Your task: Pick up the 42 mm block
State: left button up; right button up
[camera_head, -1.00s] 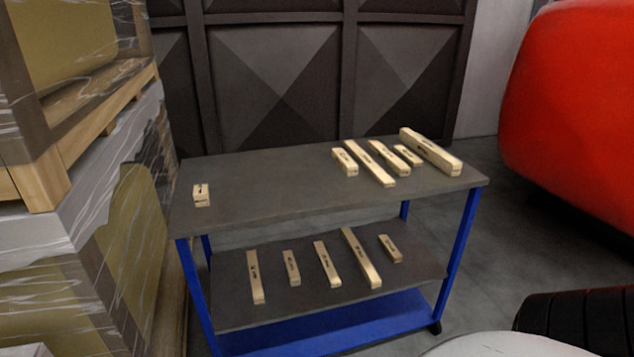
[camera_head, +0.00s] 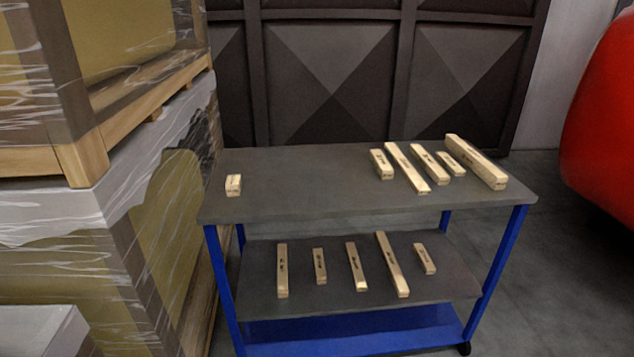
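Several pale wooden blocks of different lengths lie on a blue-legged cart with dark grey shelves. On the top shelf (camera_head: 300,180), a small block (camera_head: 233,185) sits alone at the left. At the right of that shelf lie a short block (camera_head: 381,164), a long thin block (camera_head: 407,168), a medium block (camera_head: 429,163), a small block (camera_head: 450,163) and a thick long block (camera_head: 476,162). The lower shelf (camera_head: 455,280) holds several more. The blocks have dark markings too small to read, so I cannot tell which is the 42 mm one. Neither gripper is in view.
Plastic-wrapped goods on a wooden pallet (camera_head: 85,165) stand close to the cart's left side. A dark panelled wall (camera_head: 340,75) is behind. A red rounded body (camera_head: 603,130) is at the far right. The floor (camera_head: 560,270) right of the cart is clear.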

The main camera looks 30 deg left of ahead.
aim_at(234, 184)
jog(key=z, duration=0.1)
jog(key=k, duration=0.7)
jog(key=u, duration=1.2)
jog(key=i, duration=0.5)
jog(key=z, duration=1.35)
jog(key=i, duration=0.4)
jog(key=u, duration=1.3)
